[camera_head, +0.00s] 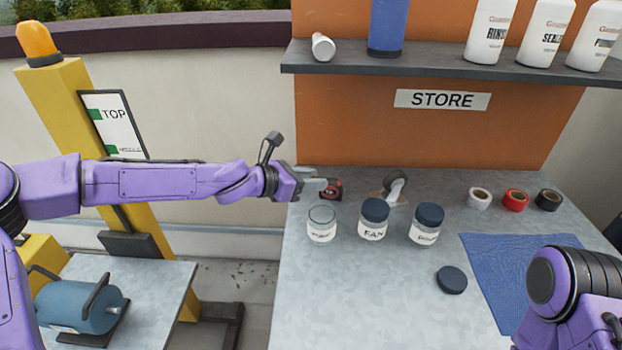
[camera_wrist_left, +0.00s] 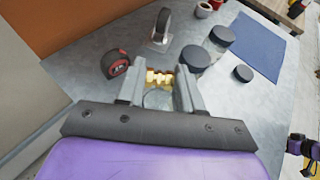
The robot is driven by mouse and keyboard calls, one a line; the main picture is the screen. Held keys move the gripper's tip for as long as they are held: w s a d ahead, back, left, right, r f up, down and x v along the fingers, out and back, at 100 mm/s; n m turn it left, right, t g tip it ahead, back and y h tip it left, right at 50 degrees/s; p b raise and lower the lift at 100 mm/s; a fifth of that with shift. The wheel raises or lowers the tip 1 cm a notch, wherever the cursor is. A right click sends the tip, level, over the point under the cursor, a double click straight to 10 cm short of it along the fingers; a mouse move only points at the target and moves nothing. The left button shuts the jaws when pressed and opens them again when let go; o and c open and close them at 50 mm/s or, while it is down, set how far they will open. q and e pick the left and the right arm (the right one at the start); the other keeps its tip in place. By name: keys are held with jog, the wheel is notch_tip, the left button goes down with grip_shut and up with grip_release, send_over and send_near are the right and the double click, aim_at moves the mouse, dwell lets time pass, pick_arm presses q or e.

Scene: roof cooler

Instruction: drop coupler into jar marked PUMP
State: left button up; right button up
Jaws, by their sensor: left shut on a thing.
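My left gripper (camera_head: 322,184) reaches in from the left above the worktop. In the left wrist view its fingers (camera_wrist_left: 160,86) are shut on a brass-coloured coupler (camera_wrist_left: 160,77). The open, clear jar (camera_head: 321,231) stands below and slightly nearer in the head view; its label is too small to read surely. Its round mouth (camera_wrist_left: 158,99) shows just under the coupler in the wrist view, so the coupler is above or close to it. The coupler is not clear in the head view. My right arm shows at the lower right, its gripper out of view.
A lidded jar marked FAN (camera_head: 373,227) and another lidded jar (camera_head: 425,230) stand to the right. A loose dark lid (camera_head: 451,280) lies in front. A red-and-black tape measure (camera_head: 331,190) is behind. Tape rolls (camera_head: 515,200) and a blue mat (camera_head: 520,265) lie right.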

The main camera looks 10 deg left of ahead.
pick_arm(q)
jog(key=shift+s+f+b, duration=0.1)
jog(key=shift+f+b, duration=0.25)
jog(key=shift+f, duration=0.4)
pick_arm(e)
jog(key=shift+f, duration=0.8)
pick_arm(q)
jog(key=o, duration=1.1)
jog(key=shift+o, duration=0.2)
jog(key=p+v, duration=0.4)
jog(key=v, duration=0.6)
jog(key=shift+s, duration=0.25)
pick_arm(e)
notch_tip(320, 180, up, 4)
jog(key=shift+f, duration=0.1)
pick_arm(q)
jog(key=shift+a+r, duration=0.1)
